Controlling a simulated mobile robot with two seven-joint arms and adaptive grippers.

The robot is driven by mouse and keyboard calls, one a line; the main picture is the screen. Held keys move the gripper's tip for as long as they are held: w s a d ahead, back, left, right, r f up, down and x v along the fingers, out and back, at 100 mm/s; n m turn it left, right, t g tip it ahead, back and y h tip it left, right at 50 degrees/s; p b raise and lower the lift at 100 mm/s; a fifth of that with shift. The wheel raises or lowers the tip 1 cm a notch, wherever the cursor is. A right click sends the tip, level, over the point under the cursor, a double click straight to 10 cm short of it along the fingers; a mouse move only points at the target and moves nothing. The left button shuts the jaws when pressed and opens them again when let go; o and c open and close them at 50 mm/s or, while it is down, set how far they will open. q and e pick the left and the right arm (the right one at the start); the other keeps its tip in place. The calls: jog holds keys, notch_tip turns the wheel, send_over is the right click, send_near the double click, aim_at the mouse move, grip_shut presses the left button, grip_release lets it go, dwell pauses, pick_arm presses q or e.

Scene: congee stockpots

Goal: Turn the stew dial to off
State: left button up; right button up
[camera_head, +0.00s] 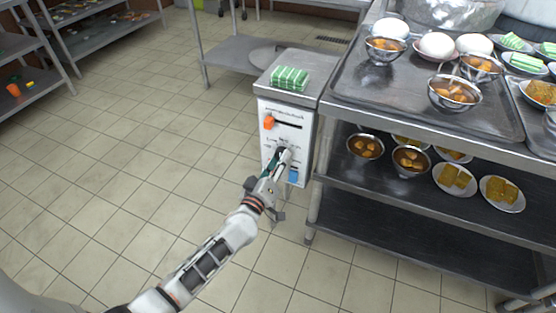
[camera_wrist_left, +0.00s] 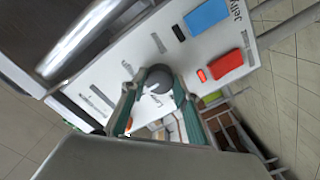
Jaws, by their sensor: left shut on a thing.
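A round dark grey dial (camera_wrist_left: 158,77) with a light pointer mark sits on the white front panel (camera_wrist_left: 110,65) in the left wrist view. The panel (camera_head: 270,150) also shows in the head view, on a cabinet beside the steel cart. My left gripper (camera_head: 279,160) reaches its lower part and hides most of the dial there. In the left wrist view the teal fingers of my left gripper (camera_wrist_left: 157,90) are shut around the dial, one on each side. The dial's lettering is too small or covered to read. My right gripper is not in view.
The panel carries an orange block (camera_head: 268,122) and a blue block (camera_head: 293,175). A green-and-white striped stack (camera_head: 289,78) lies on the cabinet top. The steel cart (camera_head: 385,103), with bowls and plates, stands close on the right. The tiled floor (camera_head: 130,150) on the left is clear.

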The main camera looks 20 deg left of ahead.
pick_arm(q)
jog(key=n+b, duration=0.1)
jog(key=n, duration=1.7)
jog(key=shift+r, duration=0.2)
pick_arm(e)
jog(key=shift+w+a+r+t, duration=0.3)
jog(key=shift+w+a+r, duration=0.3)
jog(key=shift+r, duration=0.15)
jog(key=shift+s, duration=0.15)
pick_arm(q)
jog(key=o, duration=0.9)
jog(key=shift+o, duration=1)
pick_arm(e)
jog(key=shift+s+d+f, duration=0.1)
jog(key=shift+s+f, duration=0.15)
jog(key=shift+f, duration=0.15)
